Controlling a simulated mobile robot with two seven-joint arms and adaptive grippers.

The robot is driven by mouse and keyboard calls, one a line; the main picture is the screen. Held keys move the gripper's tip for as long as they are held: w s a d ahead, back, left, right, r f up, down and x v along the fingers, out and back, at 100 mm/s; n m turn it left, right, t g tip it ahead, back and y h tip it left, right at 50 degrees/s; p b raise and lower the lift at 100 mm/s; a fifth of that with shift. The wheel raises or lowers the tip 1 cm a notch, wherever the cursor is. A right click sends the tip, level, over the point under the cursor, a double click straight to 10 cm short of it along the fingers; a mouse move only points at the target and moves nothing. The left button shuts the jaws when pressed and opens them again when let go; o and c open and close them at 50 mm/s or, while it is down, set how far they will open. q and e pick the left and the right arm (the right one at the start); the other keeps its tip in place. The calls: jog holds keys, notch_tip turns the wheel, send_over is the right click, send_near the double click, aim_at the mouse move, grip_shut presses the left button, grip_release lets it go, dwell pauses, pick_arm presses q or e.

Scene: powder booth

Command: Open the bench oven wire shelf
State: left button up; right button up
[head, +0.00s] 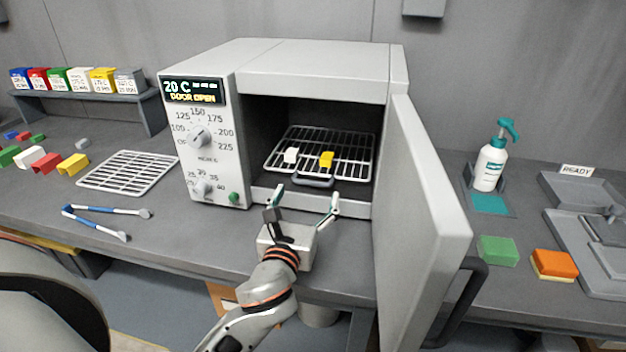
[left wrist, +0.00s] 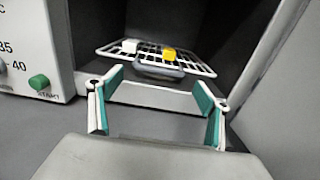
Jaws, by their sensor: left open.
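The bench oven (head: 300,62) stands on the bench with its door (head: 428,180) swung open to the right. Its display reads 20 C, DOOR OPEN. The wire shelf (head: 347,146) is inside the oven, with a dark handle (head: 312,181) at its front edge. A white piece (head: 291,155) and a yellow piece (head: 326,159) lie on the shelf. My left gripper (head: 306,204) is open and empty in front of the oven mouth, apart from the handle. In the left wrist view the handle (left wrist: 158,70) shows beyond and between the open fingers (left wrist: 158,104). My right gripper is not in view.
A loose wire rack (head: 128,172) and blue tongs (head: 105,217) lie left of the oven. Colored blocks and labelled boxes (head: 76,79) are farther left. The open door bounds the right side.

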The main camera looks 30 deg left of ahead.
aim_at(312, 181)
pick_arm(q)
jog(key=x, duration=0.5)
jog(key=shift+w+a, duration=0.15)
jog(key=shift+w, duration=0.25)
jog(key=c, duration=1.3)
jog(key=shift+o, duration=0.2)
jog(key=shift+s, duration=0.15)
